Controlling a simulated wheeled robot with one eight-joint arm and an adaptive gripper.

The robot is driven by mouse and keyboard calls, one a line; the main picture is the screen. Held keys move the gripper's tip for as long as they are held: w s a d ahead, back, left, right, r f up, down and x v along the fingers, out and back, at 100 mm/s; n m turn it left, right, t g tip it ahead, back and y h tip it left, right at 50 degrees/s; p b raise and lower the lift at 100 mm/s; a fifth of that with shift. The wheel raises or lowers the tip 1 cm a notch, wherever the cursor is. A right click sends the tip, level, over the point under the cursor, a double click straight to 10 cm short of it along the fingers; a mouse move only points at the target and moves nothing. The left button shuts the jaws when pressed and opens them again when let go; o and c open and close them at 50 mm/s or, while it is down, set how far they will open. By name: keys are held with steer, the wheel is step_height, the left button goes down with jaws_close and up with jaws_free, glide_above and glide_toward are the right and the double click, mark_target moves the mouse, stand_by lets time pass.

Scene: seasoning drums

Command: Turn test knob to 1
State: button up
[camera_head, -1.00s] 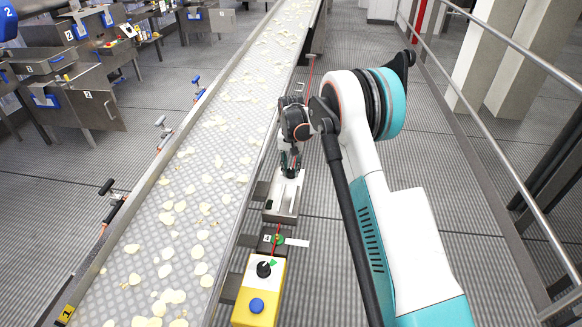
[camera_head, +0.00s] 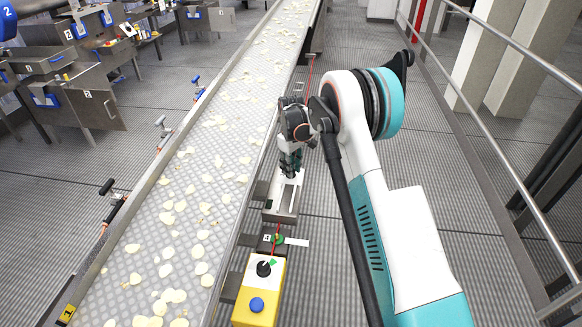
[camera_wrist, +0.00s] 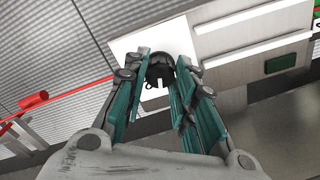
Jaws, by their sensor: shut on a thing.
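The black test knob (camera_wrist: 160,70) sits on a white plate (camera_wrist: 125,45) in the wrist view, with a small white mark on its near side. My gripper (camera_wrist: 163,66) reaches down to it, with teal-padded fingers on either side of the knob, shut on it. In the head view my gripper (camera_head: 289,168) is over the grey metal box (camera_head: 284,200) beside the conveyor, and the knob is hidden there. The numbers around the knob cannot be read.
A conveyor belt (camera_head: 205,165) carrying pale chips runs along the left of the box. A yellow control box (camera_head: 246,304) with a black knob and blue button stands nearer. A green part (camera_wrist: 280,64) sits on the metal panel. A railing (camera_head: 500,165) is at right.

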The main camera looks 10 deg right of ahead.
steer(key=shift+n, duration=1.5)
steer(key=o, duration=1.1)
steer(key=shift+c, duration=0.2)
step_height(320, 180, up, 12)
